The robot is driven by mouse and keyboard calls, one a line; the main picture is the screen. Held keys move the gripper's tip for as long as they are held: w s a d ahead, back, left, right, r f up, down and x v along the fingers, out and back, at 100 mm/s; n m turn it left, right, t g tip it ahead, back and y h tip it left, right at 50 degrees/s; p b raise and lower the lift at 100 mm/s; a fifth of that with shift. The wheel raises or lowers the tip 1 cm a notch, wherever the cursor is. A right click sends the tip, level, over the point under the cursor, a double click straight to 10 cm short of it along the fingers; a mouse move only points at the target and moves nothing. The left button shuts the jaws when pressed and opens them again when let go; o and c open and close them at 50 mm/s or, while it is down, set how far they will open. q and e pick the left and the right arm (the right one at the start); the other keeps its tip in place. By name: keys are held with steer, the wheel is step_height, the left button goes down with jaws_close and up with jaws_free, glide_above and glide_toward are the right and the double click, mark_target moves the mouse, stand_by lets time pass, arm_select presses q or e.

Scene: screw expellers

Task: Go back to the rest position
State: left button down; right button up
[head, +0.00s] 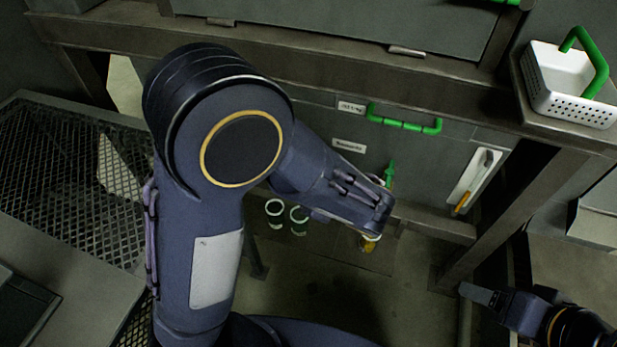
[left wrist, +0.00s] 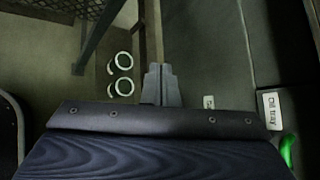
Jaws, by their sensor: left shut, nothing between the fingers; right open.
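My left arm fills the middle of the head view, reaching right in front of the grey machine. Its fingers are hidden there. In the left wrist view the left gripper (left wrist: 161,84) is shut and empty, with its fingers together above the floor. My right gripper (head: 478,293) is at the lower right of the head view, below the machine's frame. It is open, and I see nothing held in it.
The grey machine front has a green handle (head: 404,123) and labels. Two white-rimmed green cups (head: 299,217) stand low behind my left arm. A white basket (head: 570,92) sits on a ledge at the right. A mesh platform (head: 62,185) is at left.

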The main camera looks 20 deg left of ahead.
stand_by(0.4)
arm_select(q)
steer(key=s+a+r+n+g+h, duration=0.1)
steer(key=s+a+n+g+h, duration=0.3)
steer(key=s+n, duration=0.35)
steer(key=s+a+r+n+g+h, duration=0.1)
steer(key=s+a+r+n+h, duration=0.15)
steer(key=s+n+h, duration=0.45)
steer(key=s+d+r+n+t+h+p, duration=0.1)
steer(key=s+r+n+t+h+p, duration=0.1)
steer(key=r+p, duration=1.8)
step_height(320, 180, up, 3)
steer(key=shift+s+d+r+n+t, duration=0.15)
steer(key=shift+s+n+t, duration=0.5)
steer(key=shift+n+t, duration=0.35)
arm_select(e)
step_height(320, 180, up, 20)
steer(key=shift+c, duration=0.2)
